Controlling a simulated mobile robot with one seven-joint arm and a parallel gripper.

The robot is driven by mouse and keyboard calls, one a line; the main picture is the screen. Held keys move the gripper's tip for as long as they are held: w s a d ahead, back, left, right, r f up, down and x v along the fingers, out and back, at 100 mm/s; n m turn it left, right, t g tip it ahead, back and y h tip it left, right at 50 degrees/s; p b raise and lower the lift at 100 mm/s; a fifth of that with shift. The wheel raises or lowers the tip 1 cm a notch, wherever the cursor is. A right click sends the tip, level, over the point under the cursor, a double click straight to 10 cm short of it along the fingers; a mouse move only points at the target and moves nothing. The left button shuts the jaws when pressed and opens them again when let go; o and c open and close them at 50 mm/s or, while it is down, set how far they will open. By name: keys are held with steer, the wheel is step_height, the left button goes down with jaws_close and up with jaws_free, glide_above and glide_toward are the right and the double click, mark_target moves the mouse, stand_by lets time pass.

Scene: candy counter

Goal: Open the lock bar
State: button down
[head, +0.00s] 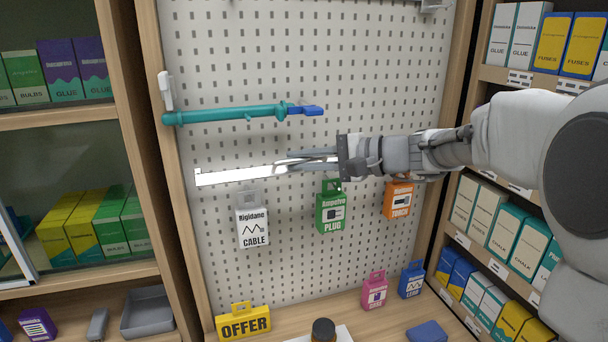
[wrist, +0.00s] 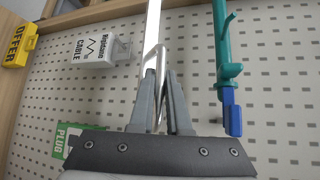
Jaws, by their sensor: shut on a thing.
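A teal bar with a blue end (head: 235,114), which looks like the lock bar, lies roughly level across the upper pegboard. Its left end meets the wooden post. In the wrist view the teal bar (wrist: 222,45) runs down at the right to its blue end (wrist: 232,113). My gripper (head: 290,160) is below the blue end and apart from it. It is shut on a thin metal rod (wrist: 157,55) at the end of a long white bar (head: 235,176). The wrist view shows my gripper (wrist: 160,82) with its fingertips close together around this rod. The fingers hide part of the rod.
A white CABLE pack (head: 252,227), a green PLUG pack (head: 331,212) and an orange TORCH pack (head: 398,201) hang below. A yellow OFFER sign (head: 243,321) stands on the counter. Stocked shelves flank the pegboard (head: 300,60), whose upper part is mostly clear.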

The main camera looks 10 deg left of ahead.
steer(key=shift+w+a+r, duration=0.25)
steer(key=shift+w+r, duration=0.3)
steer(key=shift+w, duration=0.05)
steer(key=shift+w+a+r, duration=0.3)
steer(key=shift+w+r, duration=0.25)
steer(key=shift+r, duration=0.05)
steer(key=shift+w+a+r, duration=0.25)
steer(key=shift+w+r, duration=0.3)
steer(key=shift+w, duration=0.05)
steer(key=c, duration=1.1)
jaws_free()
steer(key=shift+c, duration=0.2)
steer(key=b+v, duration=0.3)
steer(key=v, duration=1.4)
steer(key=shift+d, duration=0.2)
steer(key=shift+c, duration=0.3)
